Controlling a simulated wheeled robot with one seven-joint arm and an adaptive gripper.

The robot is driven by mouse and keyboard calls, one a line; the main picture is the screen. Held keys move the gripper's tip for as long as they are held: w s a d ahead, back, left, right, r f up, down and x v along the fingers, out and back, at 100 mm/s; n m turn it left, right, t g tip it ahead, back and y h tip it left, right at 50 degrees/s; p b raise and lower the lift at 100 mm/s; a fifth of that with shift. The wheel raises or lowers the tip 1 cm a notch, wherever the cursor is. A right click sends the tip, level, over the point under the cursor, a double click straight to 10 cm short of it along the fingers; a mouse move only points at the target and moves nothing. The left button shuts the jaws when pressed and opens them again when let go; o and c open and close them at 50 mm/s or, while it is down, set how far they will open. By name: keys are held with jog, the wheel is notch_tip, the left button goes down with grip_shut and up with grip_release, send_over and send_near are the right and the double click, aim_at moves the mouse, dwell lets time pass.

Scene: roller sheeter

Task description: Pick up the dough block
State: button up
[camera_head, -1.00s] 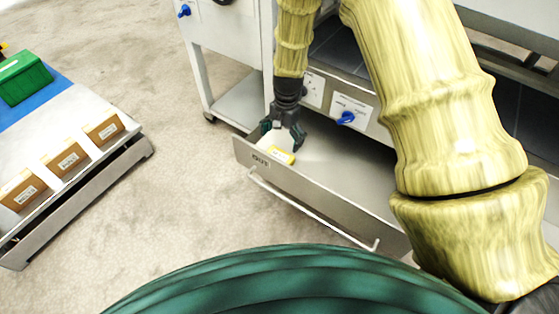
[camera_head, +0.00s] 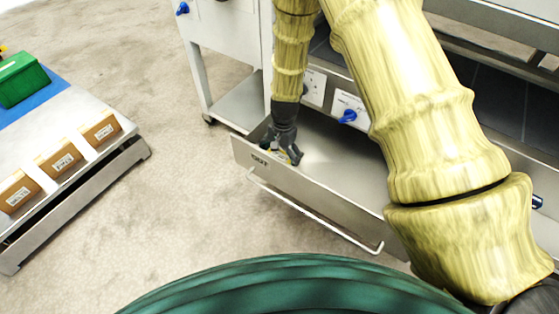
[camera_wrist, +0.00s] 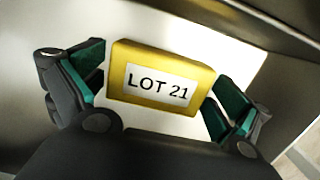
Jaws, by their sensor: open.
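The dough block is a yellow block (camera_wrist: 160,57) with a white label reading "LOT 21". In the wrist view it lies between my gripper's two green-padded fingers (camera_wrist: 162,85), with a gap to the right finger and a small gap to the left. In the head view the block is mostly hidden behind my gripper (camera_head: 281,153), with only bits of yellow showing. My gripper is open and lowered into the drawer marked "OUT" (camera_head: 315,201), near its left end.
The drawer's front wall and bar handle (camera_head: 310,213) are close to my gripper. The machine front with blue knobs (camera_head: 348,116) stands behind. At left, a low table (camera_head: 80,107) holds several brown boxes (camera_head: 60,160) and a green box (camera_head: 21,80).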

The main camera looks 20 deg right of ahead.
jog(key=shift+c, duration=0.2)
jog(key=c, duration=0.9)
jog(key=shift+r, duration=0.15)
